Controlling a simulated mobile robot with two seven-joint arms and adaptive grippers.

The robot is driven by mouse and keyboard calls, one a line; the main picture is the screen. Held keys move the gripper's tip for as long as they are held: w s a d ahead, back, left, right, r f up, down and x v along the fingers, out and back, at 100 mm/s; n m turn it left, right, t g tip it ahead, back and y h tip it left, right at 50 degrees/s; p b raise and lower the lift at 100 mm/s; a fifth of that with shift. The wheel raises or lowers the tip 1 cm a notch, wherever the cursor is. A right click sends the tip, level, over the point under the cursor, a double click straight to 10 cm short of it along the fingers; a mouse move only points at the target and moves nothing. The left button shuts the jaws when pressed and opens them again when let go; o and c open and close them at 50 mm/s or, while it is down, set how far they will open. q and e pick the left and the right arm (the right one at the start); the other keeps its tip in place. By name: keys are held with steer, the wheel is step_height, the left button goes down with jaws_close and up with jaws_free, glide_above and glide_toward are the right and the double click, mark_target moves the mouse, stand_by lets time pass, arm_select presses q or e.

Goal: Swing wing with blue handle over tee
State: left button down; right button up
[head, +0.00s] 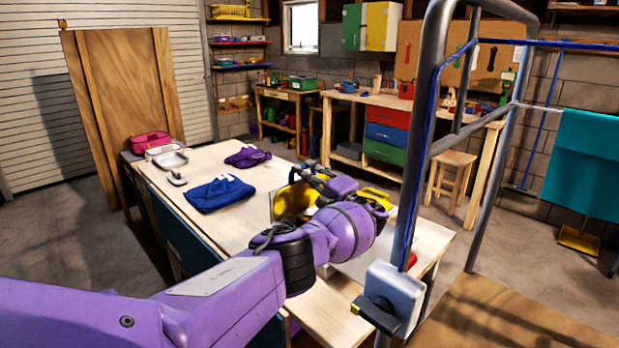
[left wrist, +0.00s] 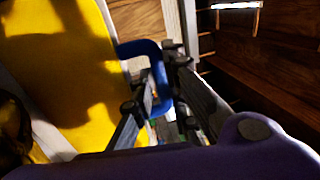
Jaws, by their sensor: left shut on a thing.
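My left gripper (head: 310,174) is over the worktable, shut on the blue handle (left wrist: 155,62), which shows between its fingers (left wrist: 152,82) in the left wrist view. A pale wing (head: 272,206) stands raised off the table beside the gripper. Yellow material (head: 294,201), seemingly the tee, lies against the wing's face; it fills the left of the left wrist view (left wrist: 62,75). More yellow shows right of the wrist. My purple arm hides much of the wing and the board under it. My right gripper is not in view.
A folded blue cloth (head: 218,194) and a purple cloth (head: 248,157) lie on the worktable (head: 178,206). Metal trays and a pink container (head: 150,141) are at its far left end. A grey metal frame (head: 416,150) stands close on the right.

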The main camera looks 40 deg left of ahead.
arm_select(q)
steer(key=shift+s+f+v, duration=0.1)
steer(key=shift+f+v, duration=0.1)
steer(key=shift+v, duration=0.7)
steer(key=shift+s+f+v, duration=0.1)
steer(key=shift+f+v, duration=0.1)
steer(key=shift+v, duration=0.7)
steer(key=shift+f+v, duration=0.2)
steer(key=shift+v, duration=0.7)
steer(key=shift+a+f, duration=0.1)
steer(key=shift+a, duration=0.1)
steer(key=c, duration=2)
jaws_free()
steer(key=shift+a, duration=0.15)
steer(key=v, duration=1.2)
steer(key=shift+w+r, duration=0.1)
steer(key=shift+r, duration=0.2)
